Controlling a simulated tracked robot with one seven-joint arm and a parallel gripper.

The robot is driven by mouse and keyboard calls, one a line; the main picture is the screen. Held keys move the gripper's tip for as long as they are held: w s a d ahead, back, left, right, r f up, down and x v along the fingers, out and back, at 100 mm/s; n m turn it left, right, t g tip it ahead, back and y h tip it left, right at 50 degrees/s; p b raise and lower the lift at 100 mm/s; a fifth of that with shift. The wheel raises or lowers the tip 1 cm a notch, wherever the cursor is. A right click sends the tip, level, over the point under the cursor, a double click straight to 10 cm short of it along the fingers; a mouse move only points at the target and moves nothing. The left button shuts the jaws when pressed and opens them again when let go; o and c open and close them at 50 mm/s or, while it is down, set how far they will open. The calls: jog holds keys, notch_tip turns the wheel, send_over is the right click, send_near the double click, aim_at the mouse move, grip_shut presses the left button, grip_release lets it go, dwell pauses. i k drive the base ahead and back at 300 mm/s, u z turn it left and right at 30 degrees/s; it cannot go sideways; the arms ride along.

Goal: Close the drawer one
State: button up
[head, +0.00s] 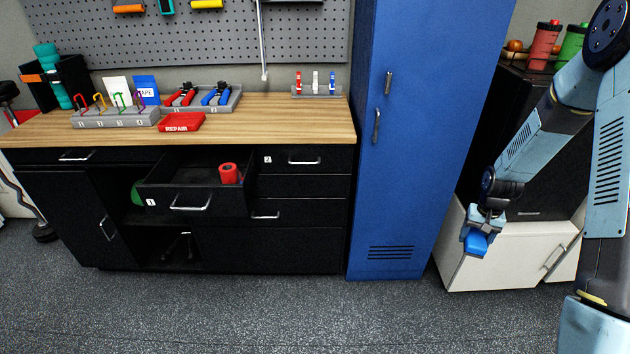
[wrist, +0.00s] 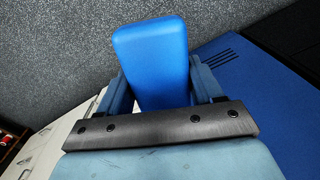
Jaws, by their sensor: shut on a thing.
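The drawer labelled 1 (head: 168,201) is pulled out from the black workbench, with its silver handle (head: 190,204) at the front. A red roll (head: 230,173) is inside it at the right. My gripper (head: 483,232) is at the right, in front of the white cabinet and far from the drawer. It is shut on a blue block (head: 477,245). In the wrist view the blue block (wrist: 152,62) stands between the two fingers.
The drawer labelled 2 (head: 305,160) is shut. A tall blue locker (head: 415,130) stands between the workbench and my arm. The white cabinet (head: 510,245) is behind my gripper. The grey floor (head: 280,315) in front of the workbench is clear.

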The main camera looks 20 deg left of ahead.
aim_at(169, 190)
jog(key=z, duration=1.45)
jog(key=i, duration=0.15)
jog(key=u, duration=2.45)
